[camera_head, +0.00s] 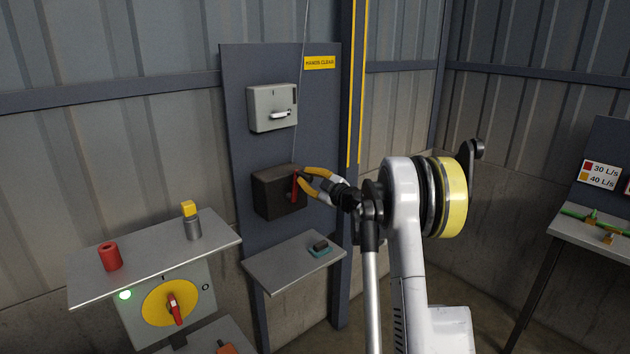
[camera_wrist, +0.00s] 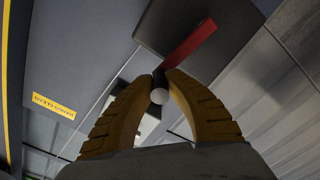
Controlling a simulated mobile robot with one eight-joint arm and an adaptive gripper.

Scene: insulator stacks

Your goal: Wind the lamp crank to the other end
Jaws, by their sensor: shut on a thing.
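The crank is a red arm (camera_head: 294,187) on the front of a dark box (camera_head: 275,204), which is fixed to a tall grey panel. My gripper (camera_head: 302,178) reaches it from the right, its yellow-orange fingers at the upper part of the crank. In the wrist view the fingers (camera_wrist: 164,80) are shut on the crank's dark handle, and a pale round end (camera_wrist: 159,97) shows between them. The red arm also shows in the wrist view (camera_wrist: 188,44), slanting up and right from the fingertips. The handle is mostly hidden by the fingers.
A grey box with a white handle (camera_head: 272,108) sits above the crank box. At left are a shelf with a red cylinder (camera_head: 109,256) and a yellow-and-red rotary switch (camera_head: 171,304).

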